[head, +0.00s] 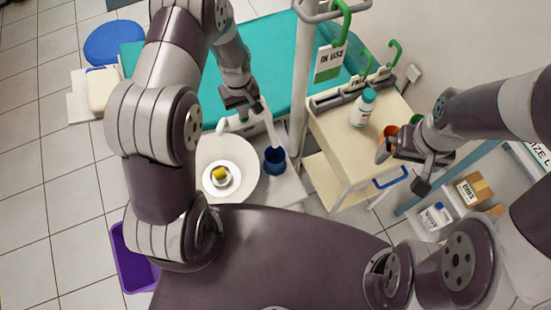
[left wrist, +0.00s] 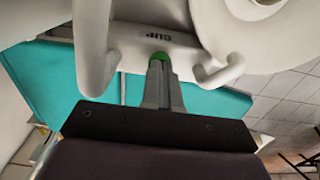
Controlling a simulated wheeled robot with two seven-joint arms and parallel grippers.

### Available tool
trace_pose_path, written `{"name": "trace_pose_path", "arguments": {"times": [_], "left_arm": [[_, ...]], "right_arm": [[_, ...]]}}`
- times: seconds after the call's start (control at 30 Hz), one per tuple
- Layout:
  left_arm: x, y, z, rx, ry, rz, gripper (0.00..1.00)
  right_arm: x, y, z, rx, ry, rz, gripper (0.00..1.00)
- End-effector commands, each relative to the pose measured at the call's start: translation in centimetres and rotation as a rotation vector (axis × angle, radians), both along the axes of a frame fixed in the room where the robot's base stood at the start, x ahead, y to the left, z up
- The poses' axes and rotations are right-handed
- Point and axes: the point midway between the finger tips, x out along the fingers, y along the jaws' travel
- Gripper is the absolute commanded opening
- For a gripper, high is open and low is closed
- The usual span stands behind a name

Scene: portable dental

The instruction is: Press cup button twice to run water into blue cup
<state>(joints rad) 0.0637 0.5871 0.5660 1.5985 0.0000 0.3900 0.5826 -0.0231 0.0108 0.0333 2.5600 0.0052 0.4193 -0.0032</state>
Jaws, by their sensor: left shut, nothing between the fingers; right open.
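The blue cup (head: 275,167) stands upright on the white unit, right of the white basin, in the head view. In the left wrist view the cup button is green (left wrist: 160,55), beside the CUP label (left wrist: 160,36) on a white panel. My left gripper (left wrist: 160,62) is shut and empty, its fingertips at the button and covering part of it; I cannot tell whether the button is pressed in. In the head view my left gripper (head: 256,108) is above the unit, behind the cup. My right gripper (head: 383,160) is open, over the cart's right side.
White curved spouts (left wrist: 95,50) flank my left fingers. The white basin (head: 241,160) holds a yellow item. A beige cart (head: 335,135) carries a bottle (head: 363,107) and orange cup (head: 390,131). A white pole (head: 302,80) stands near my left gripper. A teal chair (head: 270,50) lies behind.

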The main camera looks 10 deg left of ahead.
Motion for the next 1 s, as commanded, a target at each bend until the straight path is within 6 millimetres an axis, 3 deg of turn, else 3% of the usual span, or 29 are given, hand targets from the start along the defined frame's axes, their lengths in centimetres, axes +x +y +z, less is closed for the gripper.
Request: {"name": "trace_pose_path", "arguments": {"times": [0.33, 0.7, 1.0], "left_arm": [[0.0, 0.0, -0.5, -0.001, 0.001, 0.0, 0.0], [0.0, 0.0, 2.0, 0.0, 0.0, 0.0, 0.0], [0.0, 0.0, 1.9, 0.0, 0.0, 0.0, 0.0]], "right_arm": [[0.0, 0.0, -0.3, 0.0, 0.0, 0.0, 1.0], [0.0, 0.0, 1.9, 0.0, 0.0, 0.0, 1.0], [0.0, 0.0, 1.8, 0.0, 0.0, 0.0, 1.0]]}}
